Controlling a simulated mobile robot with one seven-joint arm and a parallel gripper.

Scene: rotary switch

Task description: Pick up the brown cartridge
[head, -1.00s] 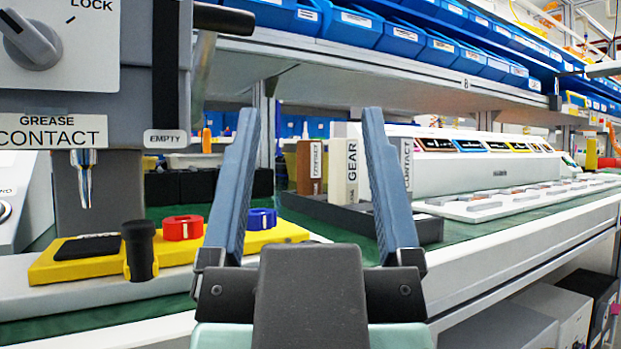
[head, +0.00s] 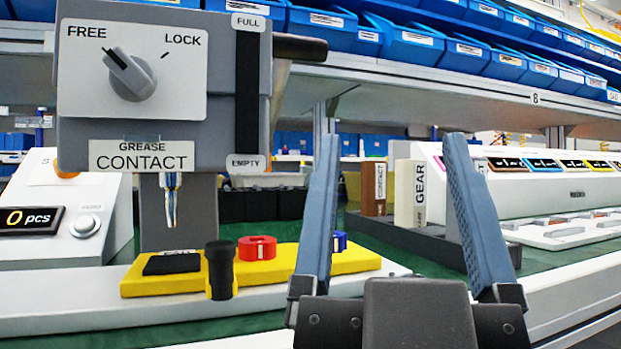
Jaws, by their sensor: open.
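The brown cartridge (head: 373,189), with a white CONTACT label, stands upright in a dark holder (head: 405,240) on the green bench top. A cream cartridge marked GEAR (head: 405,192) stands just right of it. My gripper (head: 388,150) is open and empty in the foreground. In the picture both cartridges show between its two blue-grey fingers, farther back than the gripper. The lower end of the brown cartridge is hidden in the holder.
At left stands a grease machine (head: 100,132) with a FREE/LOCK rotary switch (head: 132,76) and a dark lever (head: 300,47). Below it a yellow plate (head: 300,260) carries a red ring (head: 257,247) and a blue one (head: 339,241). Blue bins (head: 400,45) line the shelf above.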

